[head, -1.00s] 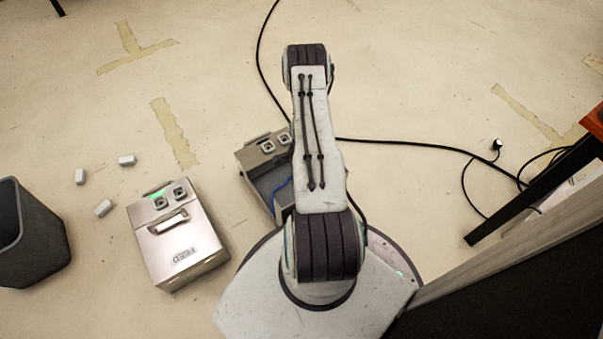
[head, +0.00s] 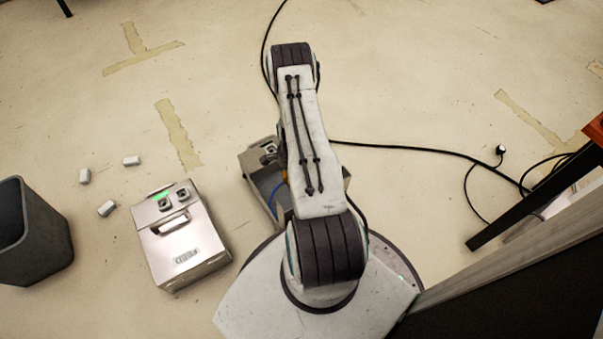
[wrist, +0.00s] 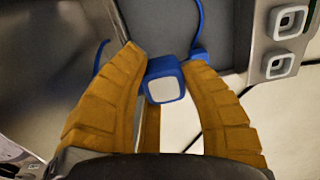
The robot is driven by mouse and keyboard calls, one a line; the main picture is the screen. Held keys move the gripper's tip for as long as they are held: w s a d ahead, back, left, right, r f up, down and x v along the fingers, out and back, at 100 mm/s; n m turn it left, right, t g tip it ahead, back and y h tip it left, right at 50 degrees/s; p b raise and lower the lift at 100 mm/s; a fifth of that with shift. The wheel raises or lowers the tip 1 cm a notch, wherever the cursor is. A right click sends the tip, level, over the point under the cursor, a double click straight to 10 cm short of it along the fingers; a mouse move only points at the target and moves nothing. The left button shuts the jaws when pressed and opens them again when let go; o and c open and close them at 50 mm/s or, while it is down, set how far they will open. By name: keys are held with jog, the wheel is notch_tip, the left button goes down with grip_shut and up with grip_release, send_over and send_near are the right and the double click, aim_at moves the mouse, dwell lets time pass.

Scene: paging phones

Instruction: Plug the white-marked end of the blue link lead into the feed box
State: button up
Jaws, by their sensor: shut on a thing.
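The blue link lead's white-marked end (wrist: 164,84) is a blue plug with a white square face. My gripper (wrist: 163,62) is shut on it, one yellow-brown finger on each side. A second blue end (wrist: 198,50) and blue cord lie beyond it in the wrist view. The blue lead also shows in the head view (head: 277,192), in the tray of a grey box partly hidden by my arm. The feed box (head: 185,240) is silvery, with a FEED label, a handle, two sockets and a green light, standing left of that box. My fingers are mostly hidden in the head view.
The grey box (head: 252,165) with the tray stands close beside my base; its two sockets (wrist: 286,42) show in the wrist view. A dark bin (head: 40,240) and three small white blocks (head: 107,208) are further left. A black cable (head: 420,151) crosses the floor.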

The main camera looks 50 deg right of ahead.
jog(key=w+a+b, duration=0.1)
jog(key=w+a, duration=0.4)
jog(key=shift+a, duration=0.3)
jog(key=shift+w, duration=0.1)
jog(key=w+a+b, duration=0.5)
jog(key=w+a, duration=0.3)
jog(key=shift+a, duration=0.35)
dwell(0.4)
jog(key=shift+w, duration=0.1)
jog(key=w+a+b, duration=0.4)
jog(key=w+a, duration=0.4)
jog(key=shift+a, duration=0.4)
